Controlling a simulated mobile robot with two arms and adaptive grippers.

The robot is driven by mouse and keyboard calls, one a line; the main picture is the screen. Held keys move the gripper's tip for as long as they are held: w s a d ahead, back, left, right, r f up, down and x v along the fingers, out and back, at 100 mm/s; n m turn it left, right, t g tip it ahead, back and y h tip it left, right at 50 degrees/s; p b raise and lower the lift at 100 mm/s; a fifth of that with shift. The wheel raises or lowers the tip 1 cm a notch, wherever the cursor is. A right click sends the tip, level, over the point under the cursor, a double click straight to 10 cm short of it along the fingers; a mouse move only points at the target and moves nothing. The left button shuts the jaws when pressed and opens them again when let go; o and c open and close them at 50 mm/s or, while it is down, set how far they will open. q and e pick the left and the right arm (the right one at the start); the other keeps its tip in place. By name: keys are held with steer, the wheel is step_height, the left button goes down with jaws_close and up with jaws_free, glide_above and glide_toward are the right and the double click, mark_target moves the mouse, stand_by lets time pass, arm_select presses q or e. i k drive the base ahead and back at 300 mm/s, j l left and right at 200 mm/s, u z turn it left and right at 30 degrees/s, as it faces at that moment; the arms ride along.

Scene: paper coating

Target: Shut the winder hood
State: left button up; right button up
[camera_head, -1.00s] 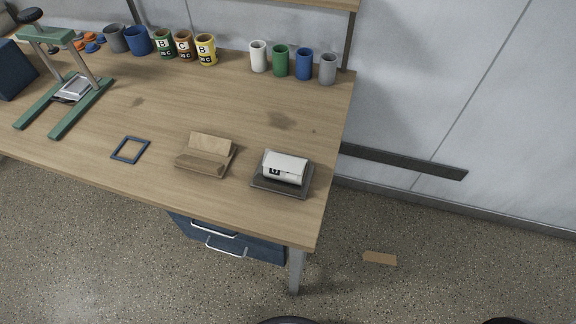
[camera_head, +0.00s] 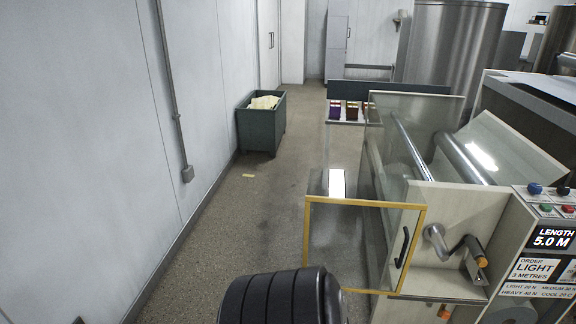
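The winder (camera_head: 462,198) stands at the right, a pale machine with long metal rollers (camera_head: 466,158). A clear panel with a yellow frame and a black handle (camera_head: 402,247), which looks like the winder hood (camera_head: 352,203), sticks out to the left of the machine at its near end. It appears to stand open, though its hinge is not clear to see. A crank with an orange knob (camera_head: 481,262) is on the near end wall. A black ribbed part of my own body shows at the bottom middle. Neither of my grippers is in view.
A display panel reading LENGTH 5.0 M (camera_head: 553,238) stands at the right edge. A green bin (camera_head: 260,130) holding pale material sits by the left wall. A steel tank (camera_head: 452,45) is at the back. The floor aisle (camera_head: 225,215) between wall and winder is mostly clear.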

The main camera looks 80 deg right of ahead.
mark_target(423, 208)
steer(key=z, duration=3.3)
